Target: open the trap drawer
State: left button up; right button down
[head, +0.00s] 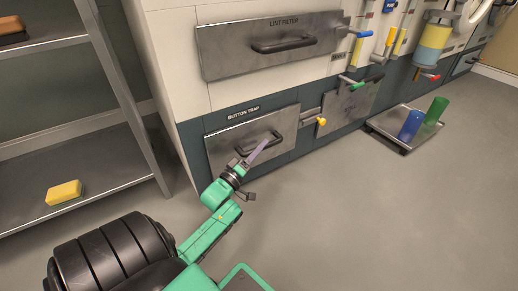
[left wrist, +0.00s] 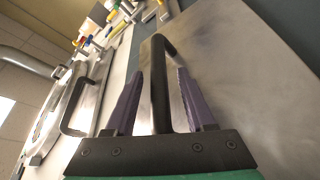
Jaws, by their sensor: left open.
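The trap drawer (head: 222,146) is a grey metal front labelled "BUTTON TRAP", low in the cabinet, and looks closed. Its dark bar handle (head: 272,137) is partly hidden by my left gripper (head: 255,153) in the head view. In the left wrist view, the handle (left wrist: 160,85) runs between the two purple fingers of my left gripper (left wrist: 160,100). The fingers are spread apart, with visible gaps on both sides of the handle. My right gripper is in neither view.
The "LINT FILTER" drawer (head: 222,54) with its own handle is above. Valves with coloured handles, such as a yellow one (head: 321,121), stick out at the right. A tray (head: 376,127) with blue and green items lies on the floor. A metal shelf (head: 105,185) stands left. The floor in front is clear.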

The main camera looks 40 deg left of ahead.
pick_arm(q)
grip_shut()
dwell(1.4)
